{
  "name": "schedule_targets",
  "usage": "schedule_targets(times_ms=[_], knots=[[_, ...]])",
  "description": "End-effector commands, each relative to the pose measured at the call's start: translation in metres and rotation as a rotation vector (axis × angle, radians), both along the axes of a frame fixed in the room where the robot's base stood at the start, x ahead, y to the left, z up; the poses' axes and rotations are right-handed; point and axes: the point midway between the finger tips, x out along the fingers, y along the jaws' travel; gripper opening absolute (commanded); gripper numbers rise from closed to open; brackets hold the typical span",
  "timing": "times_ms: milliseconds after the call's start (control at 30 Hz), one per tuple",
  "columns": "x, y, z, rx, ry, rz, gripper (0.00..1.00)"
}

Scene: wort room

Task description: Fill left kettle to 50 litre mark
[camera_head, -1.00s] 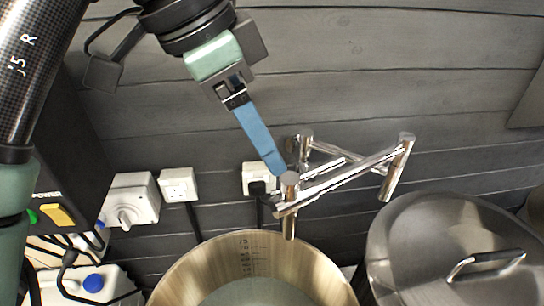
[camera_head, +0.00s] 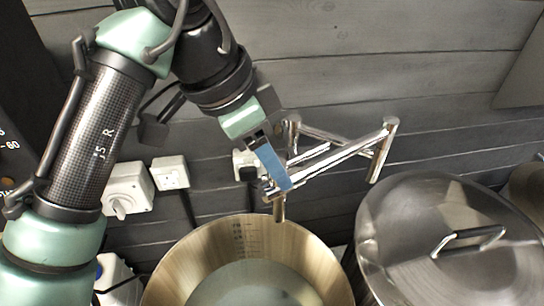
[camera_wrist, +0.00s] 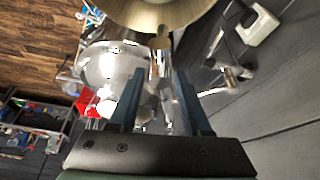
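The left kettle (camera_head: 180,265) stands open, a steel pot with a brassy inner wall and a column of volume marks (camera_head: 240,238) inside its back. A grey surface shows low inside; I cannot tell whether it is water or the bottom. A chrome folding tap (camera_head: 345,152) reaches from the wall, its end spout (camera_head: 279,208) above the kettle's back rim. My gripper (camera_head: 285,185) has blue fingers that overlap the tap's end in the head view. In the wrist view my gripper (camera_wrist: 158,80) is open, with chrome tap parts between its fingers. Contact is not clear.
A second kettle under a steel lid (camera_head: 440,245) with a bar handle stands at the right. Wall sockets (camera_head: 170,172) and a rotary switch (camera_head: 128,190) are on the dark plank wall. A white container stands at lower left.

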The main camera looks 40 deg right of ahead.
Motion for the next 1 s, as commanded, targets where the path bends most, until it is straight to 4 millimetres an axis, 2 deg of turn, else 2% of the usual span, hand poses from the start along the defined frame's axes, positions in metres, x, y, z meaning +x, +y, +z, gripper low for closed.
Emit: schedule_targets(times_ms=[33,233,267,500,700,1000], knots=[[0.0001,0.0000,0.0002,0.000,0.000,0.000,0.37],[0.0001,0.0001,0.0004,0.000,0.000,0.000,0.01],[0.0001,0.0001,0.0004,0.000,0.000,0.000,0.00],[0.0002,-0.0003,0.0021,0.000,0.002,-0.032,0.00],[0.0013,-0.0020,0.0045,-0.002,0.003,-0.254,0.00],[0.0029,-0.0023,0.0055,0.000,0.001,-0.489,0.00]])
